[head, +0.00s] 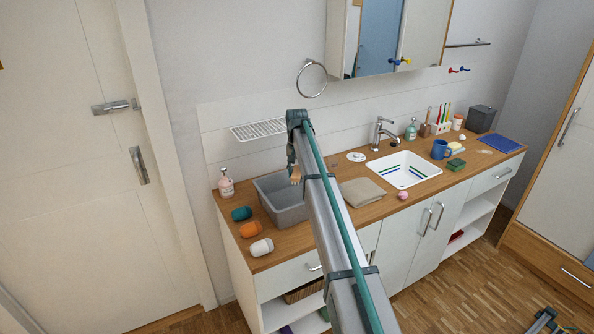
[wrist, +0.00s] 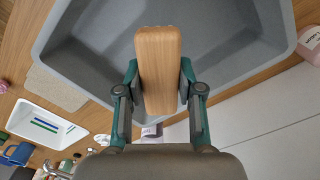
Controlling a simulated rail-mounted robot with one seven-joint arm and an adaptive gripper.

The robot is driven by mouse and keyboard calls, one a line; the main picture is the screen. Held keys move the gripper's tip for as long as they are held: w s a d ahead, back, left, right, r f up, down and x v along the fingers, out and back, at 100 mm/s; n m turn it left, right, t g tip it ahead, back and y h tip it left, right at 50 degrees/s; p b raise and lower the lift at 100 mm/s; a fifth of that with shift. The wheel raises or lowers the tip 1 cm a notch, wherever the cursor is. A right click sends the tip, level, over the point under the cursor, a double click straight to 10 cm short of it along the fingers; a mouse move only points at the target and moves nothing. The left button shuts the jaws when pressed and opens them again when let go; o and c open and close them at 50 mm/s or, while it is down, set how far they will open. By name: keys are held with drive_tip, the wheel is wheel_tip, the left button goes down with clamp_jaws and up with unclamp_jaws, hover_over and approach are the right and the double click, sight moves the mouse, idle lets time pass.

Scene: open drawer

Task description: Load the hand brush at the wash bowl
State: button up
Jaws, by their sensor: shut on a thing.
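The hand brush, of which I see a pale wooden back (wrist: 158,62), is between the two teal fingers of my gripper (wrist: 158,84) in the wrist view. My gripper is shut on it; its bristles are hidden. In the head view a small part of the brush (head: 296,175) shows beside my arm. The grey wash bowl (head: 270,184) stands on the wooden counter, and my arm covers part of its right side. In the wrist view the bowl (wrist: 85,50) lies beneath the brush and looks empty where visible. The brush appears held above the bowl, apart from it.
Teal, orange and white rolled things (head: 249,229) lie left of the bowl, near a pink bottle (head: 225,183). A folded beige cloth (head: 362,192) lies right of it, before the white sink (head: 428,166). A wire rack (head: 258,129) is on the wall behind.

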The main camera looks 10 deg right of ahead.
sight(297, 171)
drive_tip(key=shift+f+b, duration=1.2)
drive_tip(key=shift+f, duration=3.1)
drive_tip(key=shift+r, duration=0.15)
drive_tip(key=shift+r+p, duration=2.2)
drive_tip(key=shift+r, duration=2.65)
drive_tip(key=shift+r+p, duration=0.9)
drive_tip(key=shift+r, duration=1.1)
